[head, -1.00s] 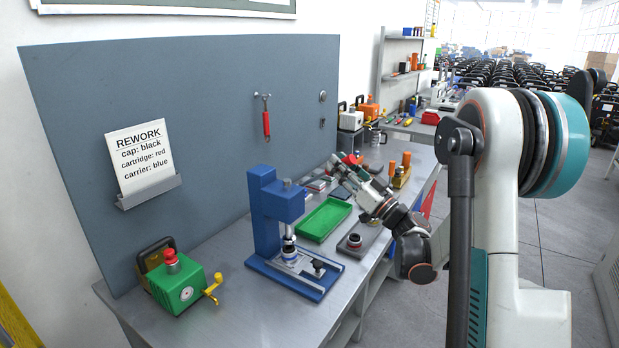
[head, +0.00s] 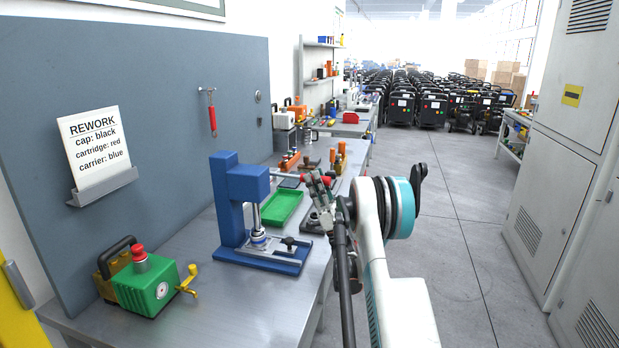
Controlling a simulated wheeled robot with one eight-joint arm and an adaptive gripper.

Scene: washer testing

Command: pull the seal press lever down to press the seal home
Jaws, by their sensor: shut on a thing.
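The blue seal press (head: 226,205) stands on the bench with its ram (head: 257,217) reaching down to a small metal part on its base plate. The press lever (head: 287,176) is a grey bar running right from the press head, and its red grip (head: 312,178) shows beside my gripper. My gripper (head: 318,182) is shut on the lever at its red grip end, at about press-head height. The fingertips are small and partly hidden, so their exact contact is unclear. I cannot tell whether the seal is fully seated.
A green tray (head: 282,207) lies behind the press. A green pump unit (head: 147,285) with a yellow crank stands at the front left. A rework card (head: 94,150) hangs on the grey panel. Grey cabinets (head: 560,140) stand at the right, with open floor (head: 465,240) between.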

